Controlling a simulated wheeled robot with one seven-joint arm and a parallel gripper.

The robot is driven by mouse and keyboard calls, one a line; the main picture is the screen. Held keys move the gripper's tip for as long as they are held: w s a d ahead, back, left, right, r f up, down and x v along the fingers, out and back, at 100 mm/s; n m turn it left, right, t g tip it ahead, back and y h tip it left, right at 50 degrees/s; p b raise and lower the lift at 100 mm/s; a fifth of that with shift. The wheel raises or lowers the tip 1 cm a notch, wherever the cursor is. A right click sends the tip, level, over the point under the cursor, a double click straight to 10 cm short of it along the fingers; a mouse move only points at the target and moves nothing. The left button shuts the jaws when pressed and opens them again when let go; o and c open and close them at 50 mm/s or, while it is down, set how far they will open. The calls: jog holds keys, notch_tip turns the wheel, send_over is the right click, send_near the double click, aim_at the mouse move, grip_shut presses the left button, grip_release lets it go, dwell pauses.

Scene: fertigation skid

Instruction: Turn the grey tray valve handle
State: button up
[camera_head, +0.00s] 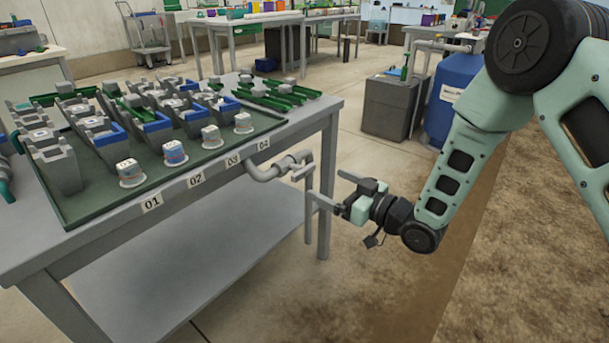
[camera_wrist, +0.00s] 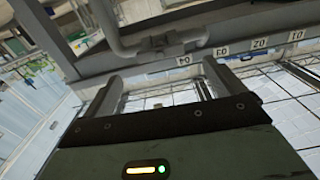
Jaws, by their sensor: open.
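The grey tray valve (camera_head: 294,163) sits at the end of a bent grey pipe (camera_head: 262,172) below the tray table's front edge, near label 04. Its short grey handle (camera_head: 302,172) faces my gripper. My gripper (camera_head: 325,188) is to the right of the valve, with its fingers spread and apart from the handle. In the wrist view, the valve (camera_wrist: 172,42) and pipe (camera_wrist: 122,42) show beyond my two fingertips (camera_wrist: 163,75), with nothing held between them. The handle's exact outline is hard to tell from the valve body there.
The grey table (camera_head: 80,262) carries a green tray (camera_head: 88,210) with several grey and blue units and white-capped pots. Its right leg stands close behind my gripper. A blue barrel (camera_head: 450,98) and grey cabinet (camera_head: 388,105) stand farther back. The floor in front is clear.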

aim_at(306, 173)
jog(key=b+x, duration=0.1)
jog(key=x, duration=0.8)
jog(key=c, duration=1)
